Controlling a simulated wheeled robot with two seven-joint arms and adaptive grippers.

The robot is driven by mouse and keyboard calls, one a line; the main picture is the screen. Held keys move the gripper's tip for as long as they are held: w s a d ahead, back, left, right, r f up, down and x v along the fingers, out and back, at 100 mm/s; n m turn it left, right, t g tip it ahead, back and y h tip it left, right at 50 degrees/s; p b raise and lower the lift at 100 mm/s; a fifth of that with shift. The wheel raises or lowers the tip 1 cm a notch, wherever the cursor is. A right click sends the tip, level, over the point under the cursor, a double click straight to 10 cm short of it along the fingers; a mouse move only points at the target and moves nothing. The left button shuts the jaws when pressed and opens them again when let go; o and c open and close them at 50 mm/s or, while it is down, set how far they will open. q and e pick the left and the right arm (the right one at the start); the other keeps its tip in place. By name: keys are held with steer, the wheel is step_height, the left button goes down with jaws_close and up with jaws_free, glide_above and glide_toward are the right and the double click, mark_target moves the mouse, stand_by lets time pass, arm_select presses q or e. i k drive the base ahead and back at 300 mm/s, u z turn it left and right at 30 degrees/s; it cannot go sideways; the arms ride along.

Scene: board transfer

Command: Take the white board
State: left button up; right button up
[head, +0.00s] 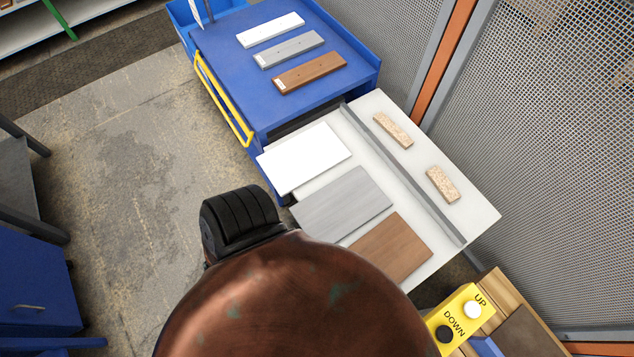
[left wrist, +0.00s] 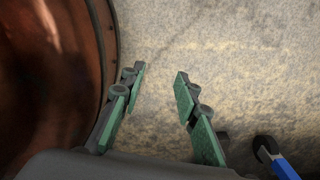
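A white board (head: 304,157) lies flat on the far left part of the white table (head: 478,212), its left edge near the table's edge. A grey board (head: 342,204) and a brown board (head: 392,248) lie beside it, nearer to me. A narrow white board (head: 270,29) lies on the blue cart. My left gripper (left wrist: 159,85) shows in the left wrist view, with its green fingers apart and nothing between them, above bare floor. Neither gripper shows in the head view, and my right gripper is in no view.
The blue cart (head: 222,48) with a yellow handle (head: 222,98) also holds narrow grey (head: 289,49) and brown (head: 310,73) boards. A grey bar (head: 405,178) crosses the table; two speckled blocks (head: 393,130) (head: 441,184) lie beyond it. Mesh fencing (head: 560,120) stands right.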

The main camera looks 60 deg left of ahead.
mark_target(292, 164)
steer(key=u, duration=0.25)
steer(key=k, duration=0.6)
steer(key=u, duration=0.95)
